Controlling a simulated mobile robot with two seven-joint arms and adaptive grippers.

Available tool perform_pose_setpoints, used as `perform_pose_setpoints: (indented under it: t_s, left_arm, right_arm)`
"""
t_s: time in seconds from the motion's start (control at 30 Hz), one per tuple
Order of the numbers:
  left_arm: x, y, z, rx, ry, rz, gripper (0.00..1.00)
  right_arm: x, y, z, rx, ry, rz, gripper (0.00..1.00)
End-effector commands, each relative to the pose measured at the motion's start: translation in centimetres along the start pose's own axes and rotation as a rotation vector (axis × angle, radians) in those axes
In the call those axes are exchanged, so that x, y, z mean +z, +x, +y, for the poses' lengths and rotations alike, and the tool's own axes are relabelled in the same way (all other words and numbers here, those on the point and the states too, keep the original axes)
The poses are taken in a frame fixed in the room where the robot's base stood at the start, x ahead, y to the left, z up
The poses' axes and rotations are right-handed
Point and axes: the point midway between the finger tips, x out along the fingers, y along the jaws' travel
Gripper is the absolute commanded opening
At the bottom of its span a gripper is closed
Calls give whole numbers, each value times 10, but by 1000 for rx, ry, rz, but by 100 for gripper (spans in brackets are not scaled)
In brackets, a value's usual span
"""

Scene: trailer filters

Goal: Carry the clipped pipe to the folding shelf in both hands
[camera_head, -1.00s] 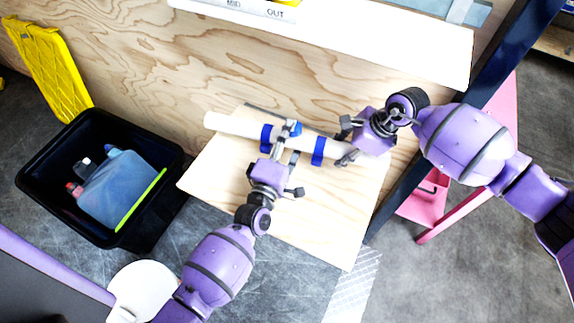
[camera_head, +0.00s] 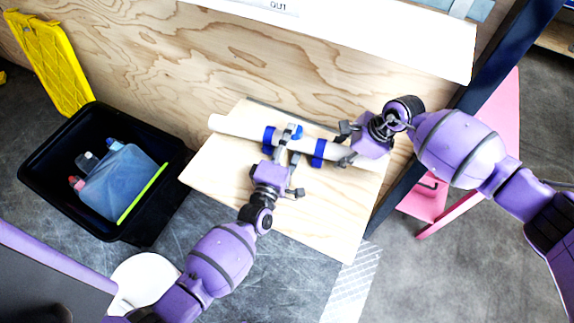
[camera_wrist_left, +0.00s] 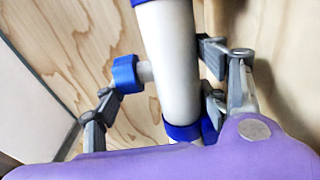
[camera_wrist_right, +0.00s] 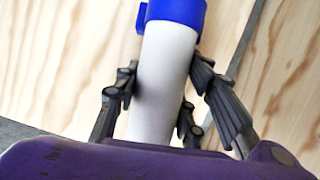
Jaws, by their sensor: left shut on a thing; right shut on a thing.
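The white clipped pipe (camera_head: 232,126) with blue clips (camera_head: 318,152) lies level over the light plywood folding shelf (camera_head: 235,178); I cannot tell whether it touches the shelf. My left gripper (camera_head: 285,148) is shut on the pipe's middle, between two blue clips. In the left wrist view, its fingers flank the white pipe (camera_wrist_left: 172,65), with one finger at a blue side piece (camera_wrist_left: 125,74). My right gripper (camera_head: 347,143) is shut on the pipe near its right end. In the right wrist view, its fingers sit on both sides of the pipe (camera_wrist_right: 162,80), just below a blue clip.
A black bin (camera_head: 40,190) with a blue bottle-like container (camera_head: 118,183) stands at left, beside a yellow panel (camera_head: 50,62). A plywood wall (camera_head: 180,60) rises behind the shelf. A white labelled ledge (camera_head: 380,40) hangs above. A dark post and pink frame (camera_head: 497,130) stand at right.

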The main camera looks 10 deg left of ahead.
Motion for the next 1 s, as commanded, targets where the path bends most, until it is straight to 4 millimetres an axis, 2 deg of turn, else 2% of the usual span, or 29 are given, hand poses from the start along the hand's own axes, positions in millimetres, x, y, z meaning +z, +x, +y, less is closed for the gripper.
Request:
perform_pose_setpoints:
  t_s: [0.13,0.17,0.3,0.8,1.0]
  left_arm:
    - [3,2,-6,3,1,-4,22]
    - [2,1,-8,2,0,-4,68]
    - [2,1,-7,2,0,-2,86]
    - [0,-3,-12,-8,2,-1,86]
    - [0,-20,-14,-11,2,0,86]
  right_arm:
    - [1,9,4,6,-8,-6,0]
    - [0,10,4,6,-9,-5,38]
    - [-1,9,3,5,-7,-4,56]
    - [-3,8,1,1,-2,-1,56]
    - [-3,9,1,1,-1,-1,56]
